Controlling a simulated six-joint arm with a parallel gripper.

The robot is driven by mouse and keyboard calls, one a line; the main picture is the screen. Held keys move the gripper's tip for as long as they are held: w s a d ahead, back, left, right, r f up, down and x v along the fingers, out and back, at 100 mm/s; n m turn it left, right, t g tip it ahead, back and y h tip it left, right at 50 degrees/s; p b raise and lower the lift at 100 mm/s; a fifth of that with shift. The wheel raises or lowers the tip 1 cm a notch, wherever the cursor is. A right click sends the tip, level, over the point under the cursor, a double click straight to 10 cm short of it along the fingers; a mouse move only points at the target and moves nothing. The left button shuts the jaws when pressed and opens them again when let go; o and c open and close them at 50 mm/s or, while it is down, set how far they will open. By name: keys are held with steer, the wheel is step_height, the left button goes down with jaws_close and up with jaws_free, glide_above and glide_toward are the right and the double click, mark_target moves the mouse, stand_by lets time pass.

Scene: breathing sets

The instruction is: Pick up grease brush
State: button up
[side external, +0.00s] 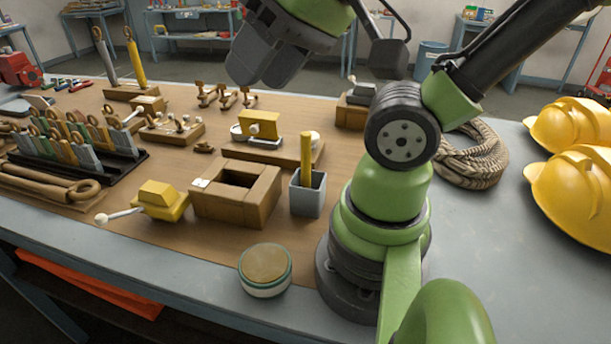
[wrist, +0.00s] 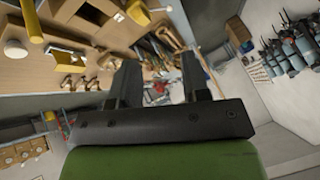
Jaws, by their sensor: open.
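A yellow handle (side external: 306,158), which looks like the grease brush, stands upright in a small grey square cup (side external: 307,196). The cup hides its lower end, so I cannot see bristles. My gripper (side external: 258,68) is high above the back of the bench, up and left of the handle and well apart from it. In the wrist view my gripper (wrist: 160,65) is open, with nothing between its two dark fingers. A yellow rod (wrist: 34,22) shows at the upper left there; I cannot tell whether it is the same handle.
A wooden box (side external: 237,195) with an open top stands left of the cup. A round tin (side external: 265,270) sits near the front edge. A rope coil (side external: 470,155) and yellow helmets (side external: 575,190) lie to the right. Racked tools (side external: 75,145) fill the left.

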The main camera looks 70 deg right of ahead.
steer(key=shift+o, duration=0.8)
steer(key=n+g+h, duration=0.2)
steer(key=n+g, duration=0.2)
steer(key=g, duration=0.3)
glide_above(306, 133)
steer(key=f, duration=0.7)
steer(key=shift+w+a+f, duration=0.1)
steer(key=shift+a, duration=0.2)
steer(key=shift+d+f, duration=0.15)
steer(key=shift+f, duration=0.15)
steer(key=shift+d+f, duration=0.15)
steer(key=shift+f, duration=4.65)
